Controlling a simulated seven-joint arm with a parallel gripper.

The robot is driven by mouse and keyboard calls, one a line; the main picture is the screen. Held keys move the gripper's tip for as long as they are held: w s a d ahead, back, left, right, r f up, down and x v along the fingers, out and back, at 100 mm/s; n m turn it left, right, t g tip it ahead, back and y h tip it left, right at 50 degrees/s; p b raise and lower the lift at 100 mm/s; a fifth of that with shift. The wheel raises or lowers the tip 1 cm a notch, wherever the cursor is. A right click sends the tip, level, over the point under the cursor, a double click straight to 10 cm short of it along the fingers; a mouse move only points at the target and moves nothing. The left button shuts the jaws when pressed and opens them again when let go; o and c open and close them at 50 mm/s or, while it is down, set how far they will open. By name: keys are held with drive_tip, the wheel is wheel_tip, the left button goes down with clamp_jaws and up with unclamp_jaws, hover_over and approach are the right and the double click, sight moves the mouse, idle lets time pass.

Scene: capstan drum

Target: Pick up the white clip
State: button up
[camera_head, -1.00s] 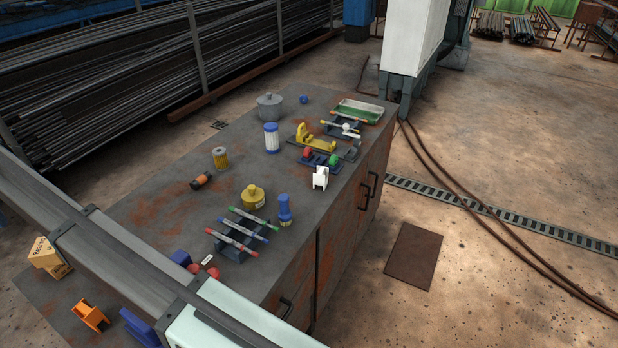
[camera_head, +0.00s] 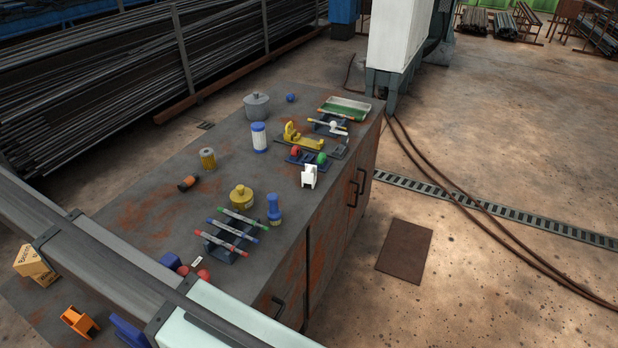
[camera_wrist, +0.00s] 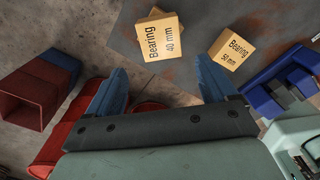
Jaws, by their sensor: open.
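The white clip (camera_head: 309,176) stands upright on the grey, rust-stained bench (camera_head: 150,215), near its right edge in the head view. It looks like a small white block with short legs; its fine shape is too small to tell. My gripper (camera_wrist: 161,75) shows only in the wrist view, with two blue fingers spread wide and nothing between them. It is far from the clip, over the bench end with the bearing boxes. The clip does not show in the wrist view.
Near the clip are a red and green ball holder (camera_head: 308,157), a yellow clamp (camera_head: 303,138) and a blue bottle (camera_head: 274,210). A rack of rods (camera_head: 230,238) stands nearer. Bearing boxes (camera_wrist: 160,38) and a blue holder (camera_wrist: 285,80) lie near my gripper.

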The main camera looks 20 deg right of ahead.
drive_tip(key=shift+c, duration=0.5)
drive_tip(key=w+d+m, duration=0.3)
drive_tip(key=w+d, duration=1.4)
drive_tip(key=d, duration=0.3)
drive_tip(key=w+d+m, duration=0.2)
drive_tip(key=w+d, duration=0.1)
drive_tip(key=d, duration=0.8)
drive_tip(key=w+d+m, duration=0.1)
drive_tip(key=w+d, duration=0.1)
drive_tip(key=d, duration=1)
drive_tip(key=w+d+m, duration=0.2)
drive_tip(key=w+d, duration=0.1)
drive_tip(key=d, duration=0.8)
drive_tip(key=m, duration=1.1)
hover_over(309, 168)
wheel_tip(309, 168, down, 3)
drive_tip(key=m, duration=0.6)
drive_tip(key=shift+s+f, duration=0.1)
drive_tip(key=shift+f, duration=6.8)
